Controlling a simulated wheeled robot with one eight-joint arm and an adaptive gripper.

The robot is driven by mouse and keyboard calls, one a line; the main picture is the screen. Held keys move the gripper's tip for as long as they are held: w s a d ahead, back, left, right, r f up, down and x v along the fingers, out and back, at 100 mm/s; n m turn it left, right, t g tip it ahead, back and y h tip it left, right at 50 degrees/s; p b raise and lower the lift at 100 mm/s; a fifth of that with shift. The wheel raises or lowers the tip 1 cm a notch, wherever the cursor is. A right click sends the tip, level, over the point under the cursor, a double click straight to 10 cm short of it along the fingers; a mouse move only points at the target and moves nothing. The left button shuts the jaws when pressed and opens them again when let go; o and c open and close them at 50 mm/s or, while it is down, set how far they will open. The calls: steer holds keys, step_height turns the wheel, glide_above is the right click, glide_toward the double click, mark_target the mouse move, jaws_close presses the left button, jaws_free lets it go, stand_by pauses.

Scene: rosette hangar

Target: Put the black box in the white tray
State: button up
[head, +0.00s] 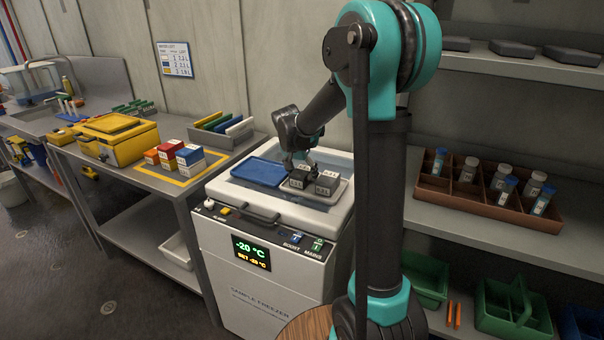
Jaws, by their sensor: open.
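Dark grey-black boxes (325,186) with pale labels sit close together in the white tray (343,189), inside the open top of the sample freezer. A blue tray (259,173) lies beside it on the left. My gripper (300,163) is open and points down just above and behind the black boxes. Its fingertips are small and dark here, so I cannot tell whether they touch a box. My arm comes in from the right, and the boxes partly hide the tray floor.
The freezer (272,265) stands between a left bench and right shelves. The bench holds a yellow case (117,139), small coloured boxes (190,160) and a file rack (228,130). A brown divided crate (487,190) holds vials on the right shelf.

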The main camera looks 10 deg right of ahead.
steer(key=shift+r, duration=0.1)
steer(key=v, duration=1.2)
